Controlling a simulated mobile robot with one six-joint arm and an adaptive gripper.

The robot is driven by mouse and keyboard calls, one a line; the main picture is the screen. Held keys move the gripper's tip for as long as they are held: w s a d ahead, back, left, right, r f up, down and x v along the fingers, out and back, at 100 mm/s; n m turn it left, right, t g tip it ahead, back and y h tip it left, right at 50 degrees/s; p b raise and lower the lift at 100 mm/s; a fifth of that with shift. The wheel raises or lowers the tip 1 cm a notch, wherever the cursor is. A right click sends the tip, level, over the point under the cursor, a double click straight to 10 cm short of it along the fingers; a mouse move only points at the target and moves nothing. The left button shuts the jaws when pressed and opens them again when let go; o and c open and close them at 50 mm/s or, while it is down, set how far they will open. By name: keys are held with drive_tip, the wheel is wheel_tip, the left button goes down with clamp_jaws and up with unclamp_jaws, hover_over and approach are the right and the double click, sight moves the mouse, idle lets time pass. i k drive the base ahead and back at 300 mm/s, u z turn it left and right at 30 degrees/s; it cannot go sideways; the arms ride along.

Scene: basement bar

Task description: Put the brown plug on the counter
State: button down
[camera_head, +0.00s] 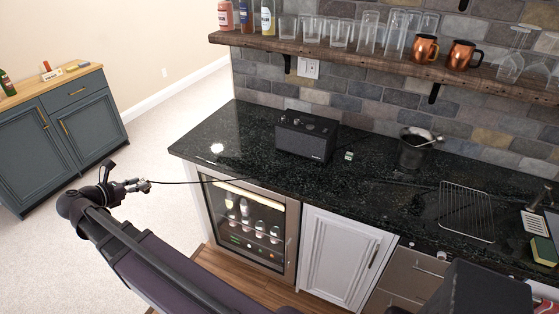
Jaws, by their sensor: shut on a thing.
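My gripper (143,186) is at the left, out over the pale floor and left of the counter. It is shut on a small brownish piece at its tip, which appears to be the brown plug (147,186). The piece is too small to make out in detail. A thin black cable (190,182) runs right from it to the counter. The counter (240,130) has a dark speckled stone top. The held plug is apart from the counter's left edge.
A black speaker box (304,140) stands near the wall. A dark bucket (411,152) and wire rack (466,212) are farther right. The counter's left end is clear. A glass-front fridge (250,225) sits below; a shelf (380,62) with glassware hangs above. A blue cabinet (90,122) stands left.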

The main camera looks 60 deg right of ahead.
sight(363, 167)
drive_tip(key=u, duration=0.1)
drive_tip(key=k, duration=1)
drive_tip(key=z, duration=1.7)
drive_tip(key=i, duration=0.5)
drive_tip(key=z, duration=0.1)
